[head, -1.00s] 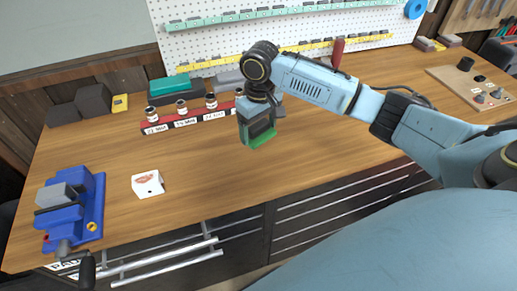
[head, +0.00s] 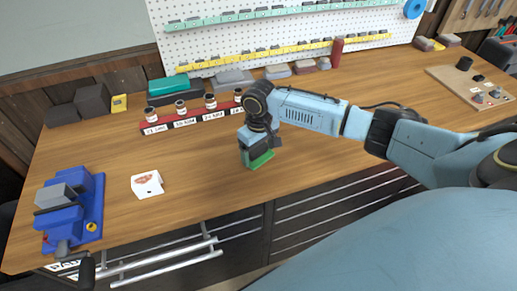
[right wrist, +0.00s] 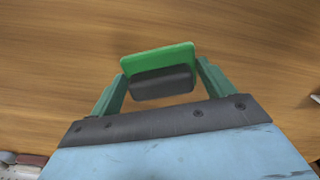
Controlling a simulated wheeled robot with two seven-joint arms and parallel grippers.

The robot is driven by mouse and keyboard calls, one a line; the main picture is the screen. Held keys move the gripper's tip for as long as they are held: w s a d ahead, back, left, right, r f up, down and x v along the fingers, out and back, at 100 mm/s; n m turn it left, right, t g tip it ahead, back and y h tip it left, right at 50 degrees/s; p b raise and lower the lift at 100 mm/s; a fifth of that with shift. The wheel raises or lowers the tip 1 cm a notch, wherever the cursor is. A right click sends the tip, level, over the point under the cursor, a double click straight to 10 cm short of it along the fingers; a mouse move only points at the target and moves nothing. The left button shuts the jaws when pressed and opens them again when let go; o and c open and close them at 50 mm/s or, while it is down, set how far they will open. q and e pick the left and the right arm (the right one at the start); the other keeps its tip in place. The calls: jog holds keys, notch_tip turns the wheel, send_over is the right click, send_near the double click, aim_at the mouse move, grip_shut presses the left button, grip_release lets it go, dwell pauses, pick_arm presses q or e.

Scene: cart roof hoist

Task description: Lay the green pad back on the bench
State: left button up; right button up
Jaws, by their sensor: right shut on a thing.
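The green pad (head: 261,160) is at my right gripper (head: 257,152), low over the middle of the wooden bench (head: 330,135). In the right wrist view the pad (right wrist: 158,58) is a flat green plate with a dark grey block (right wrist: 162,83) on its near side. The two green fingers of my right gripper (right wrist: 160,85) stand on either side of that block and are shut on it. I cannot tell whether the pad touches the bench top. My left gripper is not in view.
A red rack with several labelled jars (head: 181,106) stands behind the gripper. The bench right of the gripper is clear up to a wooden board with knobs (head: 470,88).

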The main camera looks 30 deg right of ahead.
aim_at(259, 148)
jog(key=o, duration=0.9)
notch_tip(259, 148, up, 12)
jog(key=shift+r, duration=0.15)
